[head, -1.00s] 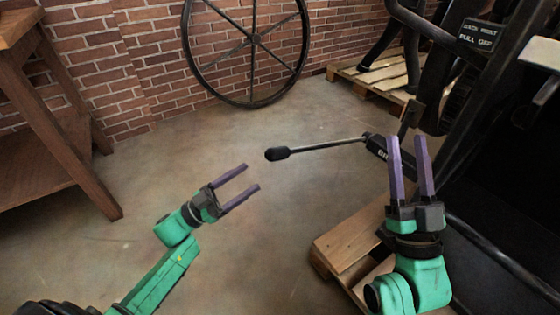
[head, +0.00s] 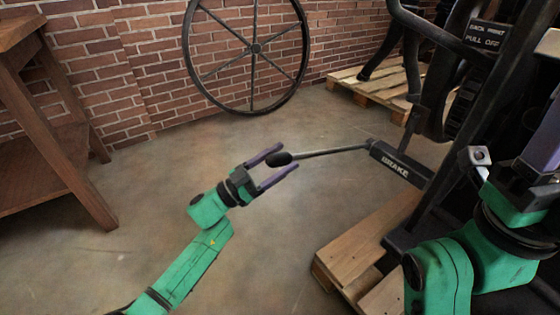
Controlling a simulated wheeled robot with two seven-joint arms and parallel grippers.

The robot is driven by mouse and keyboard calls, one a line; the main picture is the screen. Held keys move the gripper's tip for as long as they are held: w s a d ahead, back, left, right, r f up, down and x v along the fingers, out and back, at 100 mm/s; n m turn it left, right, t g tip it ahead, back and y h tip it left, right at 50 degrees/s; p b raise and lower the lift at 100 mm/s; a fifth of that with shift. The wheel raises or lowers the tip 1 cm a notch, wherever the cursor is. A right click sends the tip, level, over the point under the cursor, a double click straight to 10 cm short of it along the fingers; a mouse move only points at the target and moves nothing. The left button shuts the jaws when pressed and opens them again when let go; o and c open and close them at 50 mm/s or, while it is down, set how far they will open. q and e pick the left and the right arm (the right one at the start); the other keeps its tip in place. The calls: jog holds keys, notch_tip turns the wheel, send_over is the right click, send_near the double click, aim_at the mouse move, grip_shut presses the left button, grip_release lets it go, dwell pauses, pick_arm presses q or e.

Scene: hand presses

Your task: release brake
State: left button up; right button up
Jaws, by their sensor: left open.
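The brake lever is a thin metal rod (head: 330,151) with a black knob (head: 279,159) at its left end. It comes out of a black housing marked BRAKE (head: 400,165) on the press. My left gripper (head: 288,158) is open, with its two purple fingers on either side of the knob in the picture. Whether the fingers touch the knob I cannot tell. My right gripper (head: 540,150) is large at the right edge, in front of the press; one purple finger shows and the rest is cut off or hidden.
The black press frame (head: 480,110) fills the right side, above a wooden pallet (head: 365,240). A spoked wheel (head: 254,48) leans on the brick wall. A wooden table (head: 60,130) stands at left. The concrete floor between is clear.

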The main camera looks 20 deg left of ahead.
pick_arm(q)
grip_shut()
dwell(1.5)
